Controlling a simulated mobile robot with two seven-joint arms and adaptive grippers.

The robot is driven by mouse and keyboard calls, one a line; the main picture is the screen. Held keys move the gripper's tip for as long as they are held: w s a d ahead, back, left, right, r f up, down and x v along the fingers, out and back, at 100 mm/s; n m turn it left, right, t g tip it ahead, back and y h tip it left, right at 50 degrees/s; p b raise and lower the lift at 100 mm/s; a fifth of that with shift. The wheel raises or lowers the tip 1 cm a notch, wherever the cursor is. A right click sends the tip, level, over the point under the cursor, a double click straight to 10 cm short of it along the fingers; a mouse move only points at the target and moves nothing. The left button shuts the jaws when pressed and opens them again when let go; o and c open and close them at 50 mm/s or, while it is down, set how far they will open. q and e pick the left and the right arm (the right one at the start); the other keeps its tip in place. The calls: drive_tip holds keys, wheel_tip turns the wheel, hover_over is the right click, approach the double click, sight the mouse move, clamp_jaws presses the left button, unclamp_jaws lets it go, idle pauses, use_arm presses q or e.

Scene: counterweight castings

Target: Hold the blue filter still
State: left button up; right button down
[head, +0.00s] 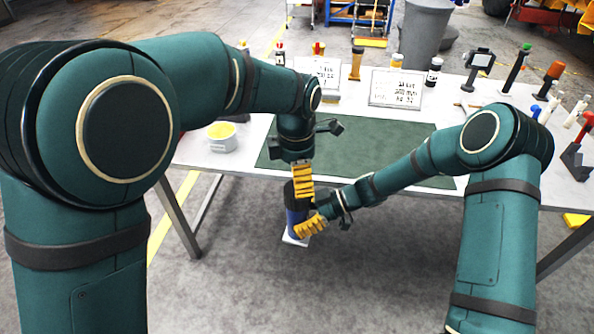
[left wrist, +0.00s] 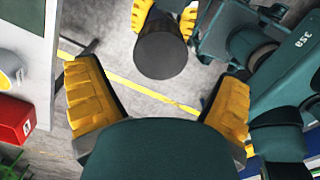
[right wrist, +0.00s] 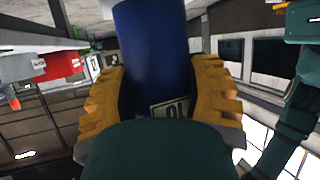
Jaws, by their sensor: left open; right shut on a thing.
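The blue filter (head: 293,216) is a dark-topped cylinder in front of the table, off the tabletop. My right gripper (head: 311,226) is shut on it from the right. In the right wrist view its blue body (right wrist: 152,45) stands between the yellow fingers, with a pale label partly visible. My left gripper (head: 301,188) is above the filter, fingers pointing down. In the left wrist view the left fingers (left wrist: 160,78) are wide apart, and the filter's round dark end (left wrist: 162,55) shows beyond them.
The table (head: 470,205) carries a dark green mat (head: 350,150), a white tub with yellow contents (head: 222,137), two printed signs, bottles along the back and several tools at the right. A grey bin (head: 420,40) stands behind. Grey floor is free below the grippers.

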sight(298, 218)
use_arm(q)
drive_tip(key=shift+f, duration=3.55)
drive_tip(key=c, duration=1.2)
drive_tip(key=shift+c, duration=0.2)
drive_tip(key=m, duration=0.9)
drive_tip(key=shift+r+m, duration=0.1)
drive_tip(key=shift+m, duration=0.3)
drive_tip(key=o, duration=1.4)
drive_tip(key=shift+c, duration=0.2)
